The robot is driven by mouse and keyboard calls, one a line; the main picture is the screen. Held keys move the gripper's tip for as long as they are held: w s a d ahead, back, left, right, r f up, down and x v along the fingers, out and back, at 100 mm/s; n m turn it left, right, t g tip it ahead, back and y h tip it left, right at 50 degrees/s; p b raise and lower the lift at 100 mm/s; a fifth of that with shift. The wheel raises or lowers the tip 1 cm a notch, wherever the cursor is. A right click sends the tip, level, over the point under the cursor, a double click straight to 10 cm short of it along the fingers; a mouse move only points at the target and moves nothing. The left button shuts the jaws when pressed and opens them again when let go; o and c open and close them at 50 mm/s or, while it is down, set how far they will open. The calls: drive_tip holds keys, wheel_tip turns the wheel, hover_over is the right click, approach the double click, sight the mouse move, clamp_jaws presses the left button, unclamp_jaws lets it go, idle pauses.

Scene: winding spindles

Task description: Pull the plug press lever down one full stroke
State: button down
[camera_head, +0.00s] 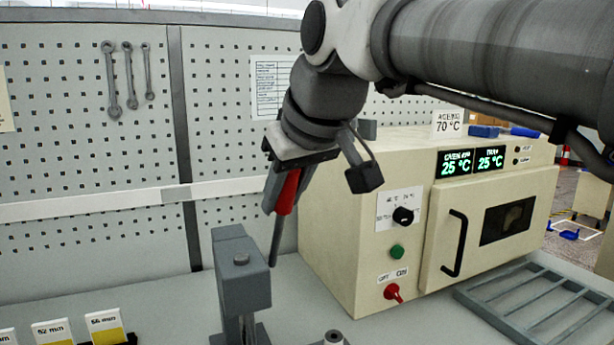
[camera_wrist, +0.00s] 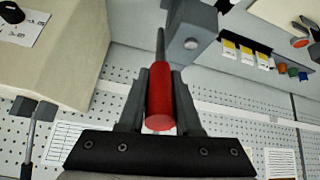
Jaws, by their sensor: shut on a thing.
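The plug press (camera_head: 242,275) is a grey block on a post, standing on the bench at the bottom centre of the head view. Its lever is a thin grey rod with a red grip (camera_head: 288,192), rising steeply beside the press head. My gripper (camera_head: 280,190) is shut on the red grip near the lever's upper end. In the wrist view the red grip (camera_wrist: 160,98) lies between both fingers, and the rod runs up to the grey press head (camera_wrist: 190,30). The press's lower part is cut off by the head view's bottom edge.
A cream oven (camera_head: 330,240) with displays, a knob and buttons stands right of the press, close to my gripper. A grey rack (camera_head: 535,310) lies before it. Labelled yellow-and-white cards (camera_head: 105,325) stand at the lower left. A pegboard (camera_head: 90,150) with hanging wrenches is behind.

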drive_tip(key=shift+w+a+r+g+p, duration=0.25)
drive_tip(key=shift+w+p, duration=0.15)
drive_tip(key=shift+p, duration=0.6)
drive_tip(key=shift+w+a+r+g+p, duration=0.15)
drive_tip(key=shift+w+a+g+p, duration=0.15)
drive_tip(key=shift+p, duration=0.65)
drive_tip(key=shift+w+r+h+p, duration=0.2)
drive_tip(key=shift+h+p, duration=0.1)
drive_tip(key=shift+p, duration=0.2)
drive_tip(key=shift+w+a+r+g+h+p, duration=0.1)
drive_tip(key=shift+w+a+g+h+p, duration=0.25)
drive_tip(key=shift+p, duration=0.85)
drive_tip(key=shift+w+a+r+g+y+p, duration=0.1)
drive_tip(key=shift+w+g+p, duration=0.3)
drive_tip(key=shift+p, duration=0.85)
drive_tip(key=shift+w+a+g+h+p, duration=0.2)
drive_tip(key=shift+w+p, duration=0.35)
drive_tip(key=shift+p, duration=0.65)
drive_tip(key=shift+w+r+p, duration=0.15)
drive_tip(key=shift+w+p, duration=0.1)
drive_tip(key=shift+p, duration=0.5)
drive_tip(key=shift+w+a+g+h+p, duration=0.3)
drive_tip(key=shift+w+g+p, duration=0.3)
drive_tip(key=shift+p, duration=1.2)
drive_tip(key=shift+w+a+g+h+p, duration=0.15)
drive_tip(key=shift+w+a+g+p, duration=0.45)
drive_tip(key=shift+p, duration=1.2)
